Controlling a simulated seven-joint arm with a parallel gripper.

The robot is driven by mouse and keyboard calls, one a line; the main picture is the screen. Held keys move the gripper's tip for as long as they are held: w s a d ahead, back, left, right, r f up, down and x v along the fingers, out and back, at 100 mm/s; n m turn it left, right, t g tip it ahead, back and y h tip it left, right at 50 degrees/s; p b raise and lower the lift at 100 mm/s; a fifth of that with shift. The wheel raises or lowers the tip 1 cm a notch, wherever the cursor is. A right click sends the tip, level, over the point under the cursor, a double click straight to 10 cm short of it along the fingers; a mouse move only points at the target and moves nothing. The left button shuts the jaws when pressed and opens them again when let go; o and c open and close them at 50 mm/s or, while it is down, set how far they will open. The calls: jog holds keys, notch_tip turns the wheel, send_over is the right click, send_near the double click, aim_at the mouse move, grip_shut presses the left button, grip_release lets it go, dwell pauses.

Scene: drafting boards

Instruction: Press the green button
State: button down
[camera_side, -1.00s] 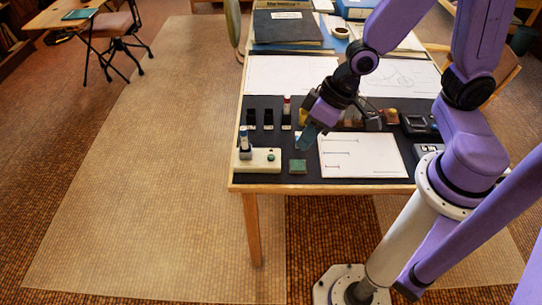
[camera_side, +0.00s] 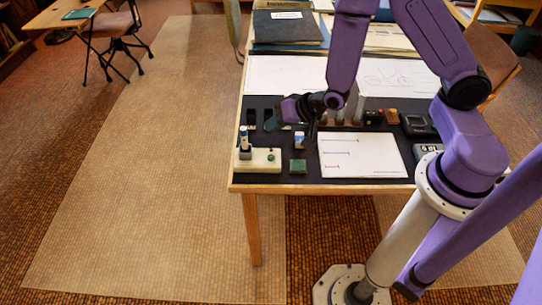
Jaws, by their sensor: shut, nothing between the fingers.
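A small round green button (camera_side: 271,157) sits on the right part of a cream box (camera_side: 258,165) at the table's front left. A green square block (camera_side: 298,166) lies just right of the box on the dark mat. My gripper (camera_side: 272,125) is shut and empty. It points left, above and behind the box, apart from the button. The fingertips are small and dark against the mat, so their exact height is hard to tell.
A small white-and-blue item (camera_side: 299,140) stands behind the green block. Black upright items (camera_side: 250,118) stand behind the box. A white sheet (camera_side: 360,155) lies to the right.

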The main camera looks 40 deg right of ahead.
aim_at(274, 158)
jog(key=shift+f, duration=0.1)
jog(key=shift+f, duration=4.3)
jog(key=shift+f, duration=0.2)
jog(key=shift+f, duration=0.25)
jog(key=shift+f, duration=0.4)
jog(key=shift+r, duration=0.85)
jog(key=shift+r, duration=0.1)
